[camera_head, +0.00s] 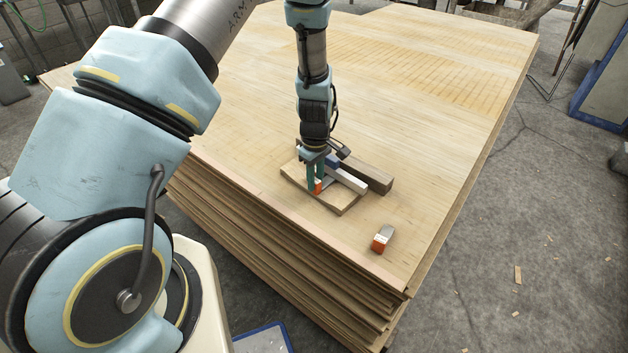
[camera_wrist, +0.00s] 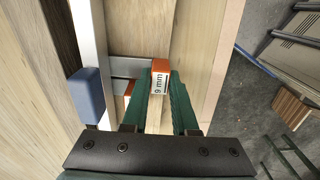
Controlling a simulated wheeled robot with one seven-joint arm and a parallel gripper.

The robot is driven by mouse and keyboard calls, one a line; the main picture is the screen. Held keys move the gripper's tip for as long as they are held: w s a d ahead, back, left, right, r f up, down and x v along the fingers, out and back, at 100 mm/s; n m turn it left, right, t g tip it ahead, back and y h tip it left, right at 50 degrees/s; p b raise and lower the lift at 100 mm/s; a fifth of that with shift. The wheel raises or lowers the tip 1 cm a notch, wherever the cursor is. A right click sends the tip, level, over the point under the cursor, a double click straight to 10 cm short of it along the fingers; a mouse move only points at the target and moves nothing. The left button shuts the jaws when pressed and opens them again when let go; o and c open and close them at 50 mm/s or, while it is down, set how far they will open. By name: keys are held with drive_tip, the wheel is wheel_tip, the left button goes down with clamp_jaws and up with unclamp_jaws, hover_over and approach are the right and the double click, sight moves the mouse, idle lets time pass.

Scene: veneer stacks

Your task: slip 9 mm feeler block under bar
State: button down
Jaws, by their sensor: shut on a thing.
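My gripper (camera_wrist: 160,104) is shut on the orange-capped end of the 9 mm feeler block (camera_wrist: 159,79); its label faces the wrist camera. Its grey part seems to extend left past a finger toward the silver bar (camera_wrist: 88,32). I cannot tell whether its tip is under the bar. In the head view my gripper (camera_head: 315,186) is low over a small wooden board (camera_head: 342,207), with the block's orange end (camera_head: 318,186) at the fingertips. The bar (camera_head: 350,182) lies just right of the fingers, with a blue piece (camera_wrist: 85,96) on it.
Another orange-ended piece (camera_wrist: 128,91) is partly hidden beside the left finger. A separate grey and orange block (camera_head: 382,238) lies near the right front of the veneer stack (camera_head: 440,180). A dark wooden block (camera_head: 375,180) stands behind the bar. The stack top is otherwise mostly clear.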

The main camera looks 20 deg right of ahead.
sight(316, 180)
drive_tip(key=c, duration=0.6)
unclamp_jaws()
drive_tip(key=shift+r, duration=0.15)
wheel_tip(316, 180, up, 10)
drive_tip(key=r+b, duration=0.1)
drive_tip(key=b, duration=0.1)
drive_tip(key=w+a+r+m, duration=0.1)
drive_tip(key=a+r, duration=0.3)
drive_tip(key=a, duration=0.3)
drive_tip(key=w+a+r+m, duration=0.1)
drive_tip(key=a+r, duration=0.2)
drive_tip(key=a, duration=0.5)
drive_tip(key=s+a+r+m, duration=0.2)
drive_tip(key=s+a+r, duration=0.1)
drive_tip(key=a, duration=0.5)
drive_tip(key=s+a+r+m+t, duration=0.1)
drive_tip(key=s+a+r+m, duration=0.1)
drive_tip(key=a, duration=0.6)
drive_tip(key=shift+s+a+r+t, duration=0.15)
drive_tip(key=shift+s+r+t, duration=0.2)
drive_tip(key=shift+s, duration=0.4)
